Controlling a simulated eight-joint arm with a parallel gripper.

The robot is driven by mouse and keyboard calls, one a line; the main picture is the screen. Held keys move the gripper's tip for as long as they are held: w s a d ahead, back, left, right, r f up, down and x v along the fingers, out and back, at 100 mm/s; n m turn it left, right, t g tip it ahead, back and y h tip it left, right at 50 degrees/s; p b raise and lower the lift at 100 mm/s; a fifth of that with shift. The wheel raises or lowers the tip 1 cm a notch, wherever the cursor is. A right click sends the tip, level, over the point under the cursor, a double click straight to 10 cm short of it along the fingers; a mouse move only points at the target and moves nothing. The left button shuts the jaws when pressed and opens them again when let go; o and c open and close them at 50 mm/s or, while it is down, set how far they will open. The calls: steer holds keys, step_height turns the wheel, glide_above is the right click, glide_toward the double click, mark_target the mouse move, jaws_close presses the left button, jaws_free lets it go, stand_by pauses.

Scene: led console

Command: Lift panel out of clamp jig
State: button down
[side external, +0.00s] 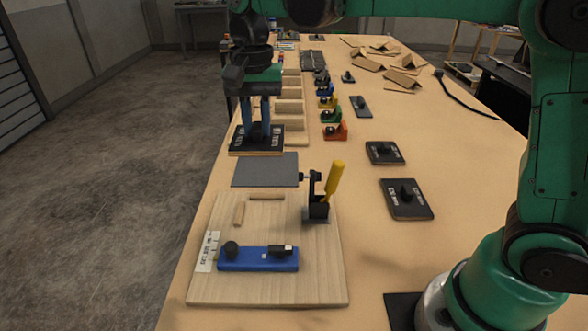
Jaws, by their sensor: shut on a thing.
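The clamp jig is a light wooden board (315,265) at the near left of the table. Its toggle clamp (319,205) stands at the board's far right, with the yellow handle (335,181) raised. A blue block with dark knobs (240,260) and two small wooden strips are on the board. My gripper (259,128) is beyond the jig, pointing down and shut on a dark panel with white labels (243,147). The panel looks level. The fingers hide its middle, and I cannot tell whether it touches anything below.
A flat grey plate (265,170) lies between the jig and the panel. Dark knobbed plates (407,211) lie along the right. Several coloured clamps (333,131) and wooden blocks (290,107) line the table beyond. Cardboard pieces (402,82) lie at the far right.

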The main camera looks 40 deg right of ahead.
mark_target(257, 125)
steer(key=shift+r, duration=3.9)
